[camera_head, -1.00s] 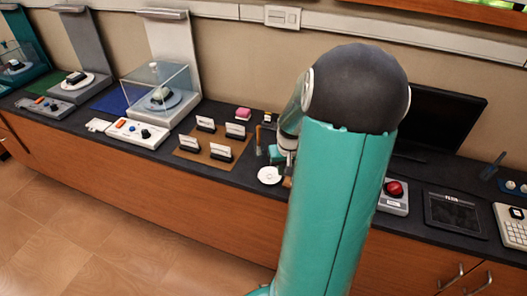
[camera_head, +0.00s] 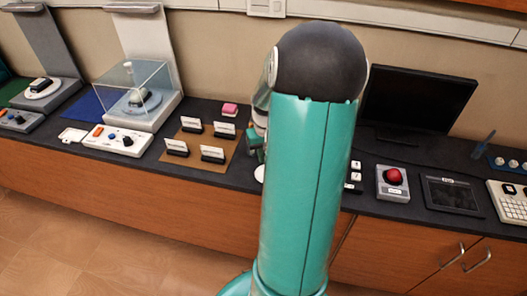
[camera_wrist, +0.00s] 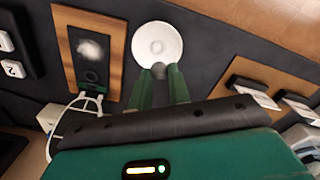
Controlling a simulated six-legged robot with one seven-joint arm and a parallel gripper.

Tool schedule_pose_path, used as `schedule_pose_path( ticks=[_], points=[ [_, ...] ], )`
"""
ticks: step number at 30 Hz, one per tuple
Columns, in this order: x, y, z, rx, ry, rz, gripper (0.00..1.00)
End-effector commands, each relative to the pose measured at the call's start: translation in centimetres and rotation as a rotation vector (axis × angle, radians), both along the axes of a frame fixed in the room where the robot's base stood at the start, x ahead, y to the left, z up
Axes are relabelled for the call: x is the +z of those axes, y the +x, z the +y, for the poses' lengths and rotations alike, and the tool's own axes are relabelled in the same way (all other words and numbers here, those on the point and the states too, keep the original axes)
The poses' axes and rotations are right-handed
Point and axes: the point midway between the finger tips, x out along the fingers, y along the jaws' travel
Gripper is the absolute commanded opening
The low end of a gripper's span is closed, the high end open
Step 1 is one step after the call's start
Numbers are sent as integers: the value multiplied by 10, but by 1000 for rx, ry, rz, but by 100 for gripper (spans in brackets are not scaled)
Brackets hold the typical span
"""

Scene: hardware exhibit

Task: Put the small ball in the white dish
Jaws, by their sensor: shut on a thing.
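My gripper (camera_wrist: 160,78) is shut on the small ball (camera_wrist: 158,71), a grey ball that shows between the two green fingertips in the wrist view. The white dish (camera_wrist: 157,40) is round and shallow and lies on the dark counter just beyond the fingertips. The ball overlaps the dish's near rim in that view; I cannot tell its height above the dish. In the head view my arm hides most of the dish (camera_head: 259,174), and only a sliver of its left side shows. My gripper (camera_head: 254,150) is partly hidden there too, and the ball cannot be made out.
A wood-framed dark panel (camera_wrist: 67,65) lies left of the dish in the wrist view. A brown board (camera_head: 187,158) with several card holders stands to the other side. A red button box (camera_head: 392,183) and a monitor (camera_head: 420,97) are right of my arm.

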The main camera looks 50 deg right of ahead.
Motion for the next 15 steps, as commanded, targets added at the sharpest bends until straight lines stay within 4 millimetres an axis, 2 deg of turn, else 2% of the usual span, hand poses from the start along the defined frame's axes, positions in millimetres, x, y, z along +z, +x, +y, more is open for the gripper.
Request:
schedule_pose_path(
  ticks=[15],
  points=[
    [-44, -1, -2, -2, 1, 0, 0]
  ],
)
